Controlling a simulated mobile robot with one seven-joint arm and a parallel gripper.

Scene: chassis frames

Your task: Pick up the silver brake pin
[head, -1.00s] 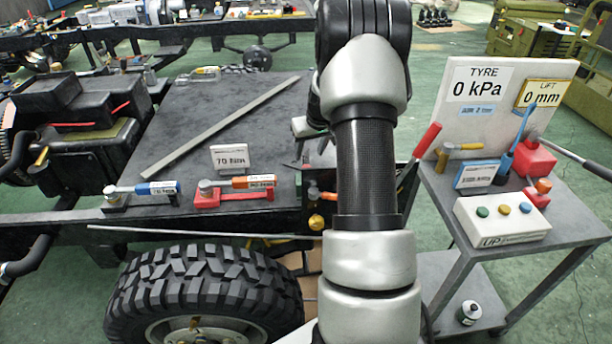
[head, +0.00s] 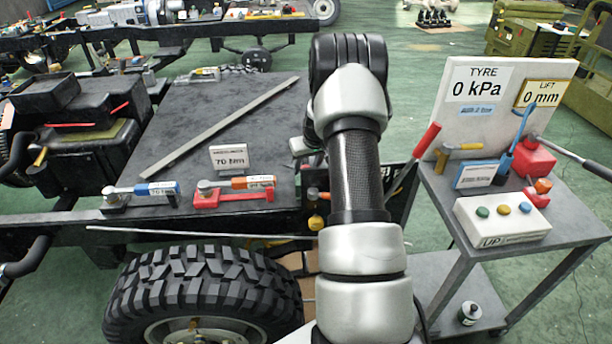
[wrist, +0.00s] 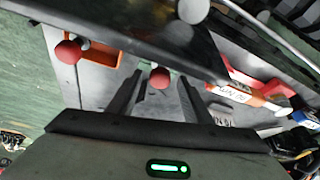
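My gripper (wrist: 158,90) shows in the wrist view with two black fingers apart and nothing seen clasped between them. A red ball-shaped knob (wrist: 160,77) appears between the fingers, seemingly beyond them. A second red knob (wrist: 68,52) with a small silver piece lies at the left by an orange tray (wrist: 104,52). I cannot tell for sure which piece is the silver brake pin. In the head view my arm hides most of the gripper and the area behind it.
A dark bar (wrist: 130,33) crosses the wrist view close above the fingers. In the head view a torque wrench in a red holder (head: 233,196), a 70 Nm sign (head: 229,158) and a tyre (head: 200,290) are left of my arm. A tool cart (head: 440,195) stands right.

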